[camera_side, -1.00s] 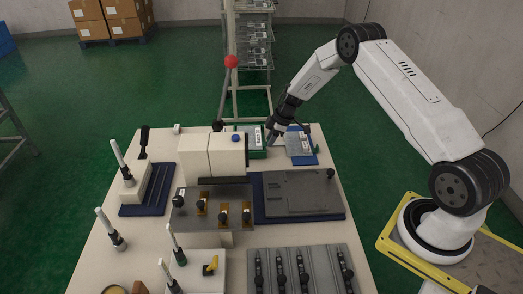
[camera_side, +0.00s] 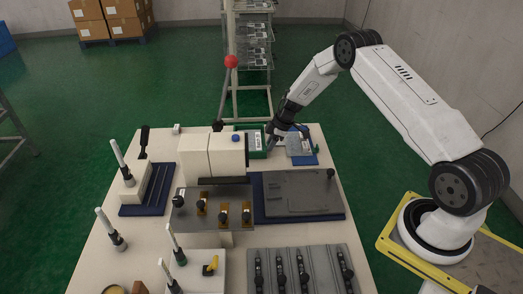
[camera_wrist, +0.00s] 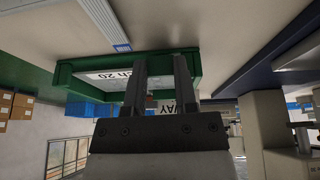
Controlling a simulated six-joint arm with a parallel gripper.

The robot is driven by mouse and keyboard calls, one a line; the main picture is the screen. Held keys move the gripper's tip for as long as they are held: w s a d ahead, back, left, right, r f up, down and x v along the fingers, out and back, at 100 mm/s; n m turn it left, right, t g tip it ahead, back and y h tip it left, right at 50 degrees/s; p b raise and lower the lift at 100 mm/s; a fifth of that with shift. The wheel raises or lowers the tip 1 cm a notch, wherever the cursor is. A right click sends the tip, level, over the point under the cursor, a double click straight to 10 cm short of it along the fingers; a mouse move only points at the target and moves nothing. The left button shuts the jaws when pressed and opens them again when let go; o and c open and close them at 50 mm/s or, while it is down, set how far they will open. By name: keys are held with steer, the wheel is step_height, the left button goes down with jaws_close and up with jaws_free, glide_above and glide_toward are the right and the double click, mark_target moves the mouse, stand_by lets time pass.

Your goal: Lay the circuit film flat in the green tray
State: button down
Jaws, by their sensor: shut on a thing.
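The green tray (camera_side: 258,153) stands at the far side of the table, right of the cream press. In the wrist view the tray (camera_wrist: 66,76) fills the upper left, with a pale sheet and a white printed label inside it. My gripper (camera_side: 269,143) is low at the tray's right end. In the wrist view my gripper's two fingers (camera_wrist: 160,62) overlap the tray, with a narrow gap between them. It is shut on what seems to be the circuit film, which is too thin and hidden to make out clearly.
A blue mat with a grey plate (camera_side: 299,146) lies just right of the tray. The cream press (camera_side: 212,157) stands close on the left. A dark grey plate on a blue base (camera_side: 302,193) lies nearer. Several upright tools stand on the left side.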

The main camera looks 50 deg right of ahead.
steer(key=shift+f, duration=0.35)
stand_by(0.3)
steer(key=shift+c, duration=1.6)
jaws_free()
steer(key=v, duration=0.7)
steer(key=shift+d+r, duration=0.15)
steer(key=shift+r, duration=0.2)
steer(key=shift+s, duration=0.1)
